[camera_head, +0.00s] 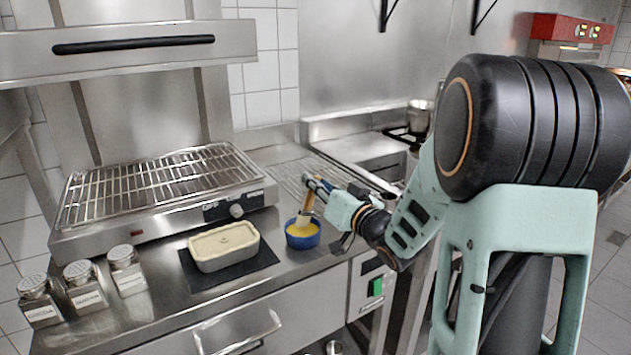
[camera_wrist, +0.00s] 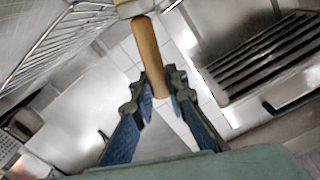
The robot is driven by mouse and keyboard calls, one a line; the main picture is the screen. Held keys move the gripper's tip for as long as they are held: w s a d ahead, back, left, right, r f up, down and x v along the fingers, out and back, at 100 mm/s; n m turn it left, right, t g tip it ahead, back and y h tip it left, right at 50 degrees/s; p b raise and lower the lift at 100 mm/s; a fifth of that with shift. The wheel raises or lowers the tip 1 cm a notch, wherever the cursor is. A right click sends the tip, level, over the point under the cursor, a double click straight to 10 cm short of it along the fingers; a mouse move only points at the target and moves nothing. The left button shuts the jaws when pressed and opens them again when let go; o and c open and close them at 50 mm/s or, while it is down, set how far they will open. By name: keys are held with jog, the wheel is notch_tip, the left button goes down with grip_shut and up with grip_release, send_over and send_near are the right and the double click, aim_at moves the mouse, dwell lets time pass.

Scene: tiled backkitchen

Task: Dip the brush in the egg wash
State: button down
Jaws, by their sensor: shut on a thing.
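The brush (camera_head: 305,211) has a wooden handle and a pale head, and its head is at the blue bowl, its lower end over or in the yellow egg wash (camera_head: 302,230). I cannot tell whether the bristles touch the liquid. The blue bowl (camera_head: 303,241) stands on the steel counter. My gripper (camera_head: 316,184) is shut on the brush handle above the bowl. In the wrist view the wooden handle (camera_wrist: 150,55) lies between the fingers of my gripper (camera_wrist: 158,85). The bowl is not seen in the wrist view.
A pale loaf-shaped dish (camera_head: 223,262) sits on a dark mat (camera_head: 200,277) left of the bowl. Several labelled shakers (camera_head: 127,270) stand further left. A grill with a wire rack (camera_head: 160,190) stands behind. The counter's front edge is close to the bowl.

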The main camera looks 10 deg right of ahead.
jog(key=shift+f+b, duration=0.5)
jog(key=shift+f, duration=0.1)
dwell(1.3)
jog(key=shift+r+p, duration=2.75)
jog(key=shift+r, duration=0.85)
